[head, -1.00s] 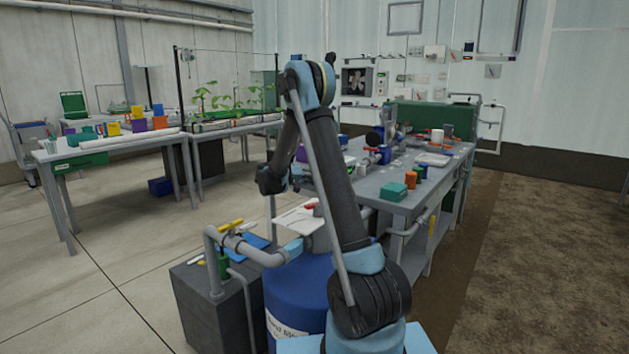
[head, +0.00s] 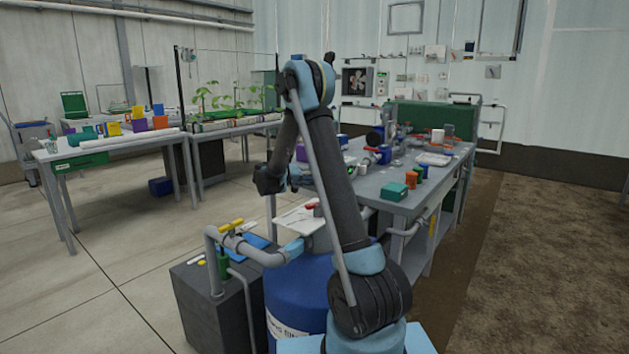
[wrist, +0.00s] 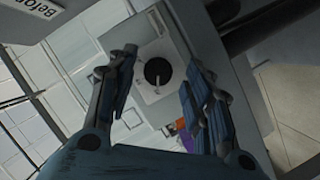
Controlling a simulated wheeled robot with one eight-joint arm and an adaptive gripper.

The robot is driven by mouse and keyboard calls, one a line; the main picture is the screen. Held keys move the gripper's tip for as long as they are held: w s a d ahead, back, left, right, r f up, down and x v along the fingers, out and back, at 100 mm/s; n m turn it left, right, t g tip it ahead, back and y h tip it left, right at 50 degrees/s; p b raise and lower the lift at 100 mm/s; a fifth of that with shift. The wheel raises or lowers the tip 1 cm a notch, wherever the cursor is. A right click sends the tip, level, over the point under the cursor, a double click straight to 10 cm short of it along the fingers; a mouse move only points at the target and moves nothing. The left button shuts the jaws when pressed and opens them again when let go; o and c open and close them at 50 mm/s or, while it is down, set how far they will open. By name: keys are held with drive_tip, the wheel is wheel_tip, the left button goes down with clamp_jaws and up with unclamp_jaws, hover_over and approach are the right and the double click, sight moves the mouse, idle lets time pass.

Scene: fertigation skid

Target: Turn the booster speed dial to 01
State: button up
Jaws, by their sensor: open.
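In the wrist view a round black dial (wrist: 158,72) with a pale pointer mark sits on a light square plate (wrist: 148,97). I cannot read any numbers around it. My gripper (wrist: 160,82) is open, its two blue-padded fingers on either side of the dial in the picture. I see no contact between the fingers and the dial. In the head view my arm stands in front of the skid bench, and the gripper is largely hidden behind it. I cannot make out the dial in the head view.
In the wrist view a white lettered sign (wrist: 22,20) is at the upper left and a dark pipe (wrist: 268,28) at the upper right. In the head view a blue drum (head: 300,285) and a dark box (head: 195,300) with a yellow-handled valve stand close in front. The bench (head: 392,182) holds several items.

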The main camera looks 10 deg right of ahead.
drive_tip(key=v, duration=1.1)
drive_tip(key=s+d+r+g, duration=0.1)
drive_tip(key=s+d+r, duration=0.2)
drive_tip(key=s+d, duration=0.2)
drive_tip(key=s+d+r+n+g+y, duration=0.1)
drive_tip(key=s+d+r+g, duration=0.1)
drive_tip(key=s+d, duration=0.4)
drive_tip(key=s+d+r+g+y, duration=0.1)
drive_tip(key=s+d+r, duration=0.2)
drive_tip(key=s, duration=1)
drive_tip(key=shift+s+d+r+n+g, duration=0.15)
drive_tip(key=shift+s+d+n+g, duration=0.05)
drive_tip(key=shift+d, duration=0.4)
drive_tip(key=shift+s+d+r+n+g, duration=0.2)
drive_tip(key=shift+d, duration=0.4)
drive_tip(key=s+a+f+y, duration=0.2)
drive_tip(key=s+f+y, duration=0.4)
drive_tip(key=s+f, duration=0.3)
drive_tip(key=s+a+f+n+y, duration=0.1)
drive_tip(key=s+a+f+y, duration=0.2)
drive_tip(key=s+f, duration=0.6)
drive_tip(key=s+y, duration=0.2)
drive_tip(key=s, duration=0.6)
drive_tip(key=shift+y, duration=0.4)
